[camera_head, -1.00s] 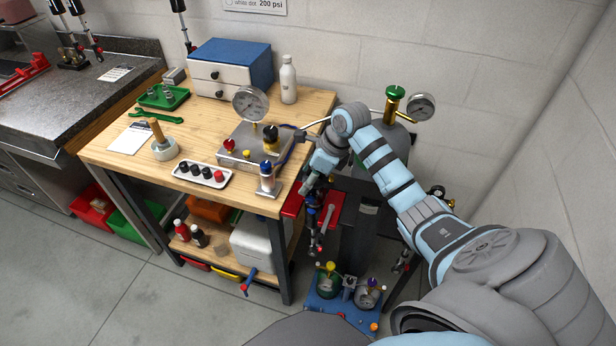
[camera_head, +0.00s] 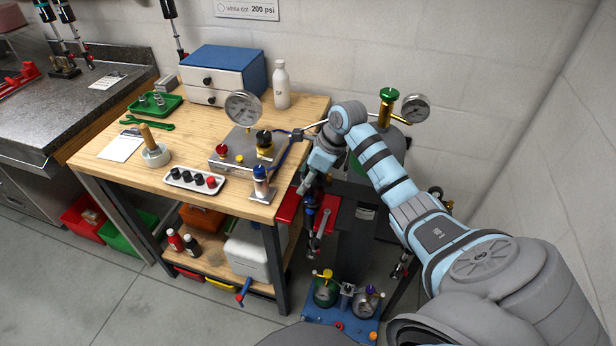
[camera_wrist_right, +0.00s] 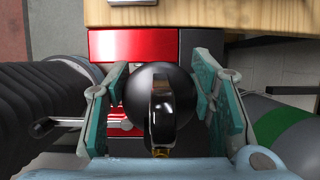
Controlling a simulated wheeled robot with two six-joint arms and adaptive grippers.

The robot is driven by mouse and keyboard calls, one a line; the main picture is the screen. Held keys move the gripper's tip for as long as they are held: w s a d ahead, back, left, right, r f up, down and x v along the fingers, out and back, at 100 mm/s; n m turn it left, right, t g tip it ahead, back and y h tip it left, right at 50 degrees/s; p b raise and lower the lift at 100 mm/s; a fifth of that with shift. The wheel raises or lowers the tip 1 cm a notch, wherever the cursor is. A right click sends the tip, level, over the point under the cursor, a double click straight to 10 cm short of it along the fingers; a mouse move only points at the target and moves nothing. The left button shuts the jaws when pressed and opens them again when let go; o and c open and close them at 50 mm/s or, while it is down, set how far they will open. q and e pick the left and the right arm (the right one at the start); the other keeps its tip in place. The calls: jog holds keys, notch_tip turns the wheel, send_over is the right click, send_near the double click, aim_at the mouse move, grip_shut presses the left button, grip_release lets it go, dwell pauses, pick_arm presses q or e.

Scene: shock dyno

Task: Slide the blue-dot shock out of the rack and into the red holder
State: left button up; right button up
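My right gripper (camera_head: 308,187) reaches down beside the bench's right end, over a dark shock (camera_head: 309,217) with blue parts. In the right wrist view my right gripper (camera_wrist_right: 160,75) has its fingers on both sides of the shock's black round cap and shiny eyelet (camera_wrist_right: 161,115). The fingers stand well apart, close to the cap's sides; whether they press on it I cannot tell. No blue dot can be made out. A red block (camera_head: 288,208) is beside the shock; it also shows in the wrist view (camera_wrist_right: 150,45). Which part is rack or holder is unclear. My left gripper is not in view.
The wooden bench (camera_head: 222,118) stands left of my right gripper, its edge close by. A dark column (camera_head: 360,240) and a tank with a gauge (camera_head: 415,108) stand to the right.

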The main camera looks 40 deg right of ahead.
jog(key=o, duration=0.5)
jog(key=shift+r, duration=0.1)
jog(key=shift+s, duration=0.1)
jog(key=v, duration=1.2)
jog(key=shift+a, duration=0.1)
